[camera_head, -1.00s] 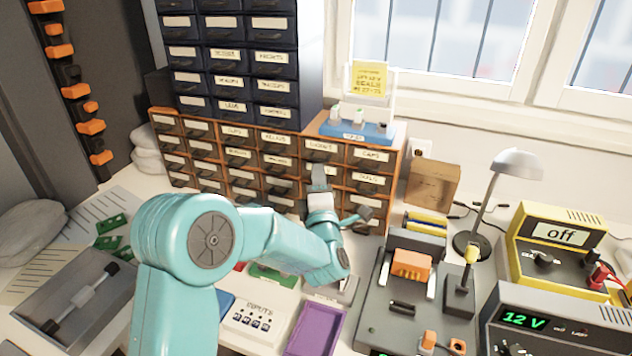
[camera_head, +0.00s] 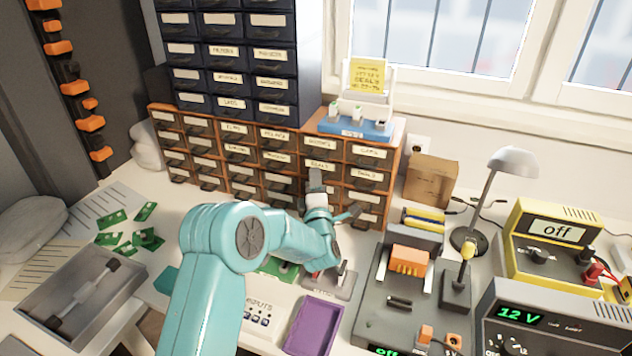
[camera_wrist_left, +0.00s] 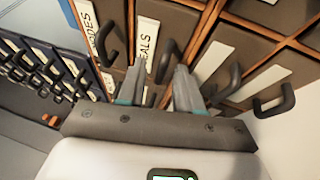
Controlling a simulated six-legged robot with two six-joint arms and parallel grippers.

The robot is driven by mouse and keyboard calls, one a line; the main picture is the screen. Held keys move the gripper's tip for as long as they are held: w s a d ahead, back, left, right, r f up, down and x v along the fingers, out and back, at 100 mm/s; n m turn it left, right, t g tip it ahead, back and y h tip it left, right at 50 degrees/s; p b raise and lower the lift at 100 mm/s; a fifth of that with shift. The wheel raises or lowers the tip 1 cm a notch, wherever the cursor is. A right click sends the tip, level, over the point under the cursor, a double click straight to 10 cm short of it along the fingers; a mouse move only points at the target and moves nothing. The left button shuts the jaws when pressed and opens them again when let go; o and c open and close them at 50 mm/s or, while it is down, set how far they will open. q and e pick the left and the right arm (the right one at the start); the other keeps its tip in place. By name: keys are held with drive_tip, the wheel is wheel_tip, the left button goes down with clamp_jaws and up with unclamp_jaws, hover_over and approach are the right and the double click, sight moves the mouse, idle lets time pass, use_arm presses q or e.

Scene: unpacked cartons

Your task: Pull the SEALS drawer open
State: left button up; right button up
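The SEALS drawer (camera_head: 320,164) is in the wooden drawer cabinet (camera_head: 396,150), right of its middle, and looks shut. In the left wrist view its label (camera_wrist_left: 147,42) and dark hooked handle (camera_wrist_left: 167,62) show. My left gripper (camera_head: 316,181) is at the cabinet front, just below the SEALS label. In the left wrist view its two fingers (camera_wrist_left: 161,72) are apart, with the handle between and just beyond their tips. Whether they touch the handle cannot be told. The gripper hides part of the drawers below. My right gripper is not in view.
Other handles stick out close by, such as the one (camera_wrist_left: 228,82) right of the fingers. A blue tray with bottles (camera_head: 355,128) stands on the cabinet. A cardboard box (camera_head: 430,180), a lamp (camera_head: 512,160) and a grey fixture (camera_head: 375,310) are to the right.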

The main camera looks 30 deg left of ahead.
use_arm(q)
clamp_jaws()
drive_tip(key=shift+r, duration=0.1)
idle(1.3)
